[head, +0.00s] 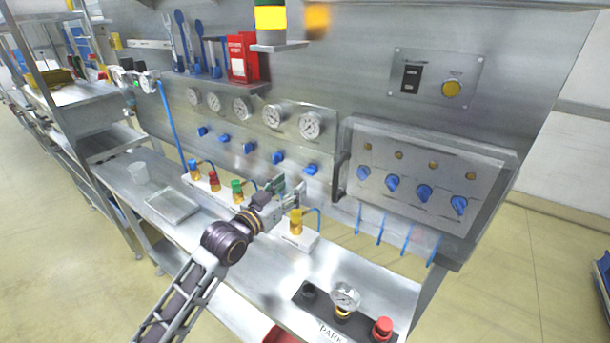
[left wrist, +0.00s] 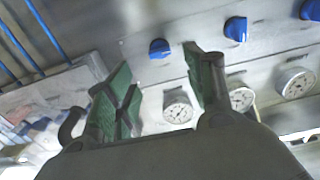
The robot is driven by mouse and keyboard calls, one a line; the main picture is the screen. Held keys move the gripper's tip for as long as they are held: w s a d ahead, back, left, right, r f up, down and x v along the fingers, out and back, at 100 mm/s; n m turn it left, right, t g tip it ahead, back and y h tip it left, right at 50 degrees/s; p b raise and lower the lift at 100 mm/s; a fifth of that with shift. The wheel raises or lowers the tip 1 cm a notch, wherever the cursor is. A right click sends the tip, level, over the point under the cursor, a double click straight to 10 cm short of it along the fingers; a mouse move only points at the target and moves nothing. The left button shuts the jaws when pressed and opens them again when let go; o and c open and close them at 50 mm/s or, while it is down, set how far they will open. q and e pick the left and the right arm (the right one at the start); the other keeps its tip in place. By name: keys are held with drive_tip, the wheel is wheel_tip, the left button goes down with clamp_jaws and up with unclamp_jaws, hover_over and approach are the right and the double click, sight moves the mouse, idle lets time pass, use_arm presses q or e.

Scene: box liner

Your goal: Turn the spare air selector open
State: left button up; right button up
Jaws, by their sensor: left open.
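A row of several blue selector knobs runs under the gauges on the steel panel; no label tells me which one is the spare air selector. The rightmost knob (head: 311,169) shows in the left wrist view (left wrist: 159,47), upside down there, ahead of the gap between my fingers. Its neighbour (head: 278,157) also shows there (left wrist: 236,28). My left gripper (head: 287,188), with green finger pads in the left wrist view (left wrist: 162,78), is open and empty, just below and in front of these knobs, apparently apart from them. My right gripper is not in view.
Round gauges (head: 309,125) sit above the knobs. A box with more blue knobs (head: 424,192) projects at the right, with a handle on its left side. Coloured fittings, including a yellow one (head: 296,222), stand on the bench below. A red button (head: 382,328) is in front.

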sight(307, 173)
use_arm(q)
drive_tip(key=x, duration=0.4)
drive_tip(key=shift+w+d, duration=0.15)
drive_tip(key=shift+x, duration=0.8)
drive_tip(key=shift+p+x, duration=0.35)
drive_tip(key=shift+x, duration=0.55)
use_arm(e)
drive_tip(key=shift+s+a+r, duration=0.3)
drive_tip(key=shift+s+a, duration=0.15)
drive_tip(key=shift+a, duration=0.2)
use_arm(q)
drive_tip(key=c, duration=1)
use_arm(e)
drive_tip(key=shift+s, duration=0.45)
